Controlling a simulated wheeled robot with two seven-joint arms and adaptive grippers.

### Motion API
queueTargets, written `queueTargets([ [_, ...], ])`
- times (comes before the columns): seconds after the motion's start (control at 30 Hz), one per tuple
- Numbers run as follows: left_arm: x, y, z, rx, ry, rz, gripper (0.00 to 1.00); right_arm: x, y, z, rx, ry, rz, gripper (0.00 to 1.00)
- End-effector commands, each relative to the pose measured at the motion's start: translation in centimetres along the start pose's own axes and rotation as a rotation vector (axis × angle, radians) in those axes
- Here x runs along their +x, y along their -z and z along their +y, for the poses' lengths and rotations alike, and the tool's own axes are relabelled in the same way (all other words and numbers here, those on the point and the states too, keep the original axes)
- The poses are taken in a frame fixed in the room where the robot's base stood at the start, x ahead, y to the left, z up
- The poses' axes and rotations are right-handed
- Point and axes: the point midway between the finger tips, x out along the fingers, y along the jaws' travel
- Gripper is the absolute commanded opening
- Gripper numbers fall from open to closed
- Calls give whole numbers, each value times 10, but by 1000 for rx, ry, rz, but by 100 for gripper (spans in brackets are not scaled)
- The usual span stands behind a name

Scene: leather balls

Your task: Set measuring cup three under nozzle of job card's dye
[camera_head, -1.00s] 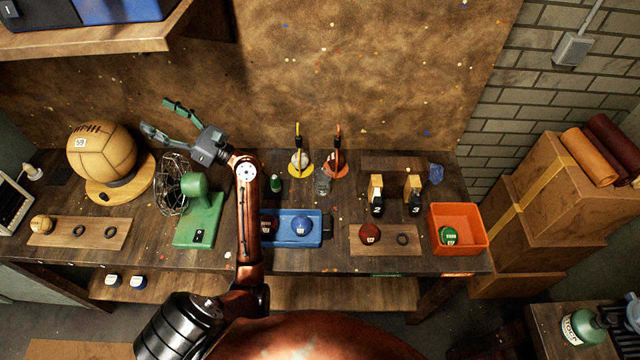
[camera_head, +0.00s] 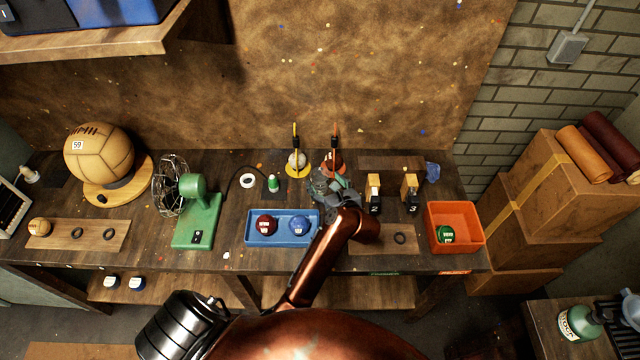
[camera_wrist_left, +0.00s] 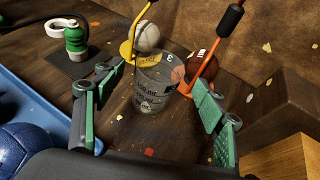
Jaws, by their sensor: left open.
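A clear measuring cup (camera_wrist_left: 150,88) marked 3 stands on the bench between the open fingers of my left gripper (camera_wrist_left: 158,80) in the left wrist view. A gap shows on both sides, and I see no grip on it. In the head view my left gripper (camera_head: 326,184) hides most of the cup. Just behind the cup, a yellow hooked rod (camera_head: 295,140) stands by a white ball (camera_wrist_left: 147,36) and an orange hooked rod (camera_head: 334,140) by a brown ball (camera_wrist_left: 203,56). I cannot make out a job card. My right gripper is out of view.
A blue tray (camera_head: 250,238) with a red and a blue ball lies left of my left arm. A green fan (camera_head: 198,210) stands left.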

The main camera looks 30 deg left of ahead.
Motion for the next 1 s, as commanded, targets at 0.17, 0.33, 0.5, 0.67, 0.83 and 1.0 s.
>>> queueTargets([
  [0.17, 28, -1, 1, 3, -4, -3, 64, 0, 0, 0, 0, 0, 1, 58],
  [0.33, 42, -1, 1, -1, -2, -2, 64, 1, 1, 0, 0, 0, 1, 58],
  [0.5, 44, -1, 1, -1, -2, -2, 64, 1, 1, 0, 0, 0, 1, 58],
  [0.67, 43, -1, 1, -1, -2, -2, 58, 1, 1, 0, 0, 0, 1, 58],
  [0.83, 43, -1, 1, -1, -2, -2, 46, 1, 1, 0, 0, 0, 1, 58],
  [1.0, 43, -1, 1, -1, -2, -2, 34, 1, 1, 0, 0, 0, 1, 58],
])
